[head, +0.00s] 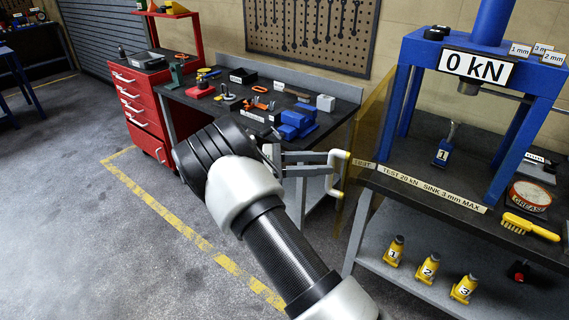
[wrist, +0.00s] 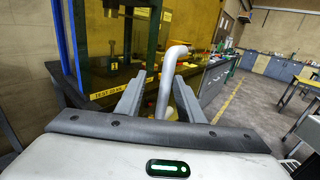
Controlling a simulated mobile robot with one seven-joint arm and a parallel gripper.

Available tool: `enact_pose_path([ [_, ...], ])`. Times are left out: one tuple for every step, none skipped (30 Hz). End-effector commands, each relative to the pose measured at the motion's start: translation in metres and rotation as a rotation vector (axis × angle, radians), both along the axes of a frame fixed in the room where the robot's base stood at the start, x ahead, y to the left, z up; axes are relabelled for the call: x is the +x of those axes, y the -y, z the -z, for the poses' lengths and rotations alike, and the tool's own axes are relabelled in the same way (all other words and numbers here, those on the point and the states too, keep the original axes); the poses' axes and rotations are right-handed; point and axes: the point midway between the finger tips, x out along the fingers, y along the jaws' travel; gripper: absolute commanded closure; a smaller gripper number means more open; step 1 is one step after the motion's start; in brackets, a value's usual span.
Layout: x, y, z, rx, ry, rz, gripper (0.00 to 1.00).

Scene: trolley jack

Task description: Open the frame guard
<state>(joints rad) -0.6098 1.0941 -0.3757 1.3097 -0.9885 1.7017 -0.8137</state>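The frame guard (head: 372,112) is a see-through amber panel at the left side of the blue press frame, seen at a steep angle in the head view. It also shows in the wrist view (wrist: 110,48), upright, with the press behind it. In the wrist view the handle (wrist: 166,88) rises between the two fingers of my gripper (wrist: 160,80), closer to the right one, with a gap on the left. Contact cannot be told.
The blue press (head: 400,95) carries a "0 kN" sign. Its bench (head: 400,178) holds a jack (head: 445,148), a brush (head: 530,227) and a grease tin (head: 529,196). Several yellow jacks stand on the shelf below. A workbench (head: 335,90) with tools lies behind my arm. Floor at left is clear.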

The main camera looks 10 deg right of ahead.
Motion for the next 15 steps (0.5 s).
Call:
enact_pose_path([
  [0.001,-0.012,0.003,0.001,0.001,-0.004,0.66],
  [0.002,-0.018,0.003,0.001,0.001,-0.005,0.66],
  [0.003,-0.028,0.003,0.001,0.003,-0.005,0.66],
  [0.003,-0.035,0.003,0.001,0.002,-0.006,0.66],
  [0.004,-0.043,0.003,0.001,0.002,-0.005,0.66],
  [0.005,-0.053,0.004,0.001,0.002,-0.005,0.66],
  [0.005,-0.060,0.004,0.001,0.002,-0.005,0.66],
  [0.005,-0.068,0.004,0.002,0.001,-0.005,0.66],
  [0.006,-0.078,0.004,0.002,0.002,-0.005,0.66],
  [0.007,-0.086,0.004,0.001,0.002,-0.005,0.66],
  [0.008,-0.093,0.003,0.002,0.002,-0.005,0.66],
  [0.008,-0.102,0.003,0.002,0.002,-0.004,0.66],
  [0.009,-0.109,0.004,0.001,0.002,-0.005,0.66],
  [0.009,-0.116,0.003,0.001,0.003,-0.004,0.66],
  [0.010,-0.124,0.003,0.001,0.002,-0.004,0.66],
])
